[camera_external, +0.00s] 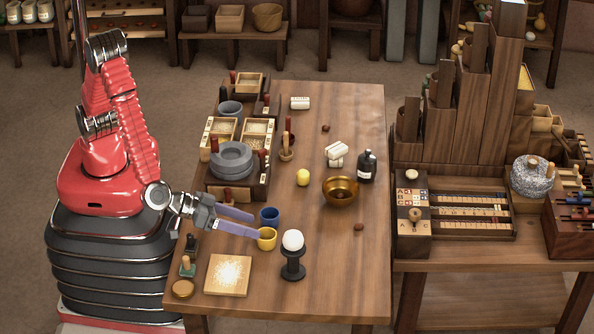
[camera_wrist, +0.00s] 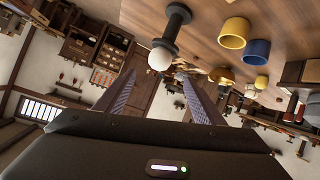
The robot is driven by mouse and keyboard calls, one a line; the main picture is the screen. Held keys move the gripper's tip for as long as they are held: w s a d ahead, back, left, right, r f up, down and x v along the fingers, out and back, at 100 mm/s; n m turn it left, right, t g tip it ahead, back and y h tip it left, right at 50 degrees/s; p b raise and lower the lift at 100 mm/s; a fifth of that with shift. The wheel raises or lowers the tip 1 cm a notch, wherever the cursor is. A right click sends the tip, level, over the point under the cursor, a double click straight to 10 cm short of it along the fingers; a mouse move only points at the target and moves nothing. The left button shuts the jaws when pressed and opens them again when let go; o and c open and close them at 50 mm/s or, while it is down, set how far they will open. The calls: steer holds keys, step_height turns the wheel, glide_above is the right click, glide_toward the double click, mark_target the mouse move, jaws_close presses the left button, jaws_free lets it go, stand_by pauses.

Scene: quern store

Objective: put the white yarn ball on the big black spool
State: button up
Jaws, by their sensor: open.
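The white yarn ball (camera_external: 293,240) sits on top of the upright black spool (camera_external: 292,268) near the front of the wooden table. In the wrist view the ball (camera_wrist: 160,58) and the spool (camera_wrist: 174,27) show just beyond the fingertips, with the ball lined up with the gap between them. My gripper (camera_external: 255,227) is open and empty, to the left of the ball and apart from it. Its two fingers (camera_wrist: 160,78) point toward the ball. Only one black spool is clear in these views.
A yellow cup (camera_external: 266,241) and a blue cup (camera_external: 269,217) stand close to my fingers. A square board (camera_external: 228,276) lies at the front left. A brass bowl (camera_external: 340,192) and a black bottle (camera_external: 367,167) stand farther back. The table right of the spool is mostly clear.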

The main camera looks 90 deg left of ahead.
stand_by(0.3)
steer(key=a+r+m+g+h, duration=0.15)
steer(key=a+r+h, duration=0.3)
steer(key=r, duration=0.45)
steer(key=a+r+m+h, duration=0.3)
steer(key=a+r, duration=0.3)
steer(key=r, duration=0.2)
steer(key=s+a+f+g+y, duration=0.2)
steer(key=s+a+g+y, duration=0.3)
steer(key=s+a, duration=1.8)
steer(key=shift+s+a+f+m, duration=0.15)
steer(key=shift+a+f+m, duration=0.15)
steer(key=shift+a, duration=0.5)
